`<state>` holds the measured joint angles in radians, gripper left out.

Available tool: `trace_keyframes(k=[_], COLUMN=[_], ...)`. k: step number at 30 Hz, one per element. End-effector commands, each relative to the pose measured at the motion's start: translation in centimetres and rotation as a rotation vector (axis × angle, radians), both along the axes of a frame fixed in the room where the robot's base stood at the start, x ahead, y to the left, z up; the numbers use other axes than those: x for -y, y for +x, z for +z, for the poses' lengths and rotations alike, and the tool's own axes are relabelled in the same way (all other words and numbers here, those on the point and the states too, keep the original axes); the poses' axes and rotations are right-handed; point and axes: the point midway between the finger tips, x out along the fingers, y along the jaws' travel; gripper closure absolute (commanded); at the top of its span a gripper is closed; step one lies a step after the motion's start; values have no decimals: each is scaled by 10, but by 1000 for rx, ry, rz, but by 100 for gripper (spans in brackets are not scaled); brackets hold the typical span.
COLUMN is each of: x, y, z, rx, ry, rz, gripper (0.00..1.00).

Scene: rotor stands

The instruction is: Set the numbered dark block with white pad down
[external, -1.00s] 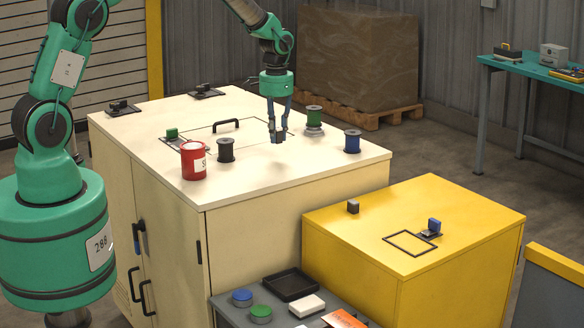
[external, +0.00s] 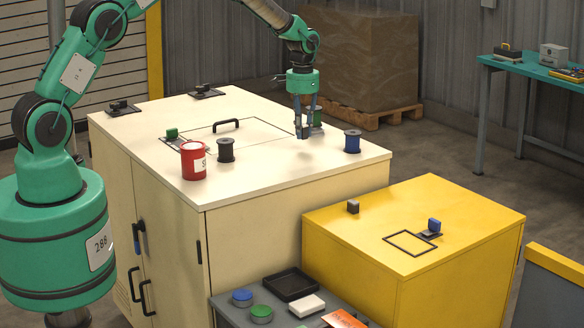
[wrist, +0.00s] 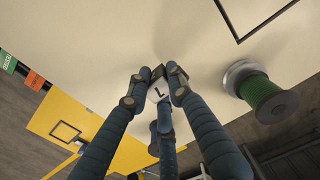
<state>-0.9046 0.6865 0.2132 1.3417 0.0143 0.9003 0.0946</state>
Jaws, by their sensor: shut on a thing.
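My gripper (external: 304,134) is over the right part of the cream cabinet top (external: 265,172), in front of the green spool. In the wrist view its fingers (wrist: 157,78) are closed around the small dark block (wrist: 157,74), whose white pad with a dark mark (wrist: 157,90) shows between them. In the external view the fingers mostly hide the block. It looks held a little above the cabinet top, though the exact gap is hard to tell.
The green spool (external: 317,118) stands close to my gripper; it also shows in the wrist view (wrist: 262,95). A blue spool (external: 352,141), black spool (external: 226,150) and red can (external: 194,161) stand nearby. The yellow cabinet (external: 345,235) bears an empty dark outline (external: 411,252), a blue block (external: 434,225) and a small dark block (external: 353,207).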

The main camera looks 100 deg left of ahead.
Motion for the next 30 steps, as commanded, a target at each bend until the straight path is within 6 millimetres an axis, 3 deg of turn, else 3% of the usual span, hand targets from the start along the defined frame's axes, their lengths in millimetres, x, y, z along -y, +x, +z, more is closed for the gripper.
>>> trace_keyframes(k=[8, 18, 30], x=[0, 0, 0], y=[0, 0, 0], z=[-4, -34, -37], rx=[-1, 0, 1], ry=[-1, 0, 1], rz=[0, 0, 0], gripper=[100, 100, 100])
